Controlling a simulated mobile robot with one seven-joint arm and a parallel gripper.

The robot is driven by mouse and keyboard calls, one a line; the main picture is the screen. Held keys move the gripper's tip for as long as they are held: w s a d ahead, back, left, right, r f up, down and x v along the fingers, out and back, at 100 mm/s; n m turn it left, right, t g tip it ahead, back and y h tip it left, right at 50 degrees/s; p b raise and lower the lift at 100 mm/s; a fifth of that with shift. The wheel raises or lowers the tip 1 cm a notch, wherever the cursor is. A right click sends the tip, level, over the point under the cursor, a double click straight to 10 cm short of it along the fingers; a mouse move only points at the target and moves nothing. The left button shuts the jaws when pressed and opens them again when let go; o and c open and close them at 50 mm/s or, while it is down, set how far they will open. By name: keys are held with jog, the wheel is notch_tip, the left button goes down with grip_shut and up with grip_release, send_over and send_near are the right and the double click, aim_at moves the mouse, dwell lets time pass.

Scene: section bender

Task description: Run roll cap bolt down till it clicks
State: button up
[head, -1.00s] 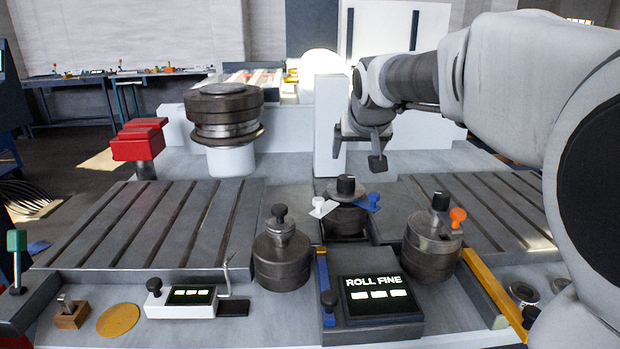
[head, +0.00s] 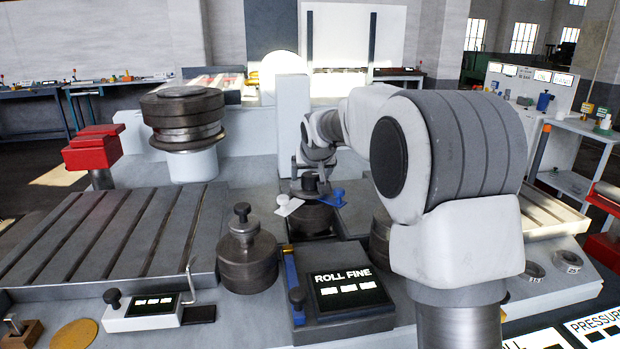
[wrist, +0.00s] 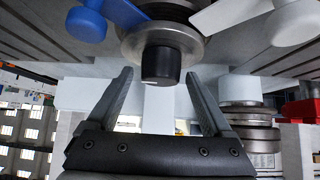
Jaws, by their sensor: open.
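The middle roll (head: 316,222) carries a black cylindrical knob (head: 309,183), apparently the roll cap bolt, on top of its steel cap. A white tab (head: 288,206) and a blue tab (head: 331,198) stick out from the cap; they also show in the wrist view as a blue tab (wrist: 85,22) and a white tab (wrist: 230,15). My gripper (head: 310,176) is at the knob. In the wrist view my gripper (wrist: 158,76) is open, and the black knob (wrist: 160,66) appears between its fingertips with a gap on each side. The thread is hidden.
The left roll (head: 246,260) with its own black knob stands in front. The right roll (head: 380,238) is mostly hidden by my arm. The "ROLL FINE" panel (head: 347,290) is in front of the middle roll. A tall roll stack (head: 184,115) stands back left.

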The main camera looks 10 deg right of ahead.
jog(key=shift+w+f, duration=0.3)
jog(key=c, duration=1.3)
jog(key=shift+c, duration=0.2)
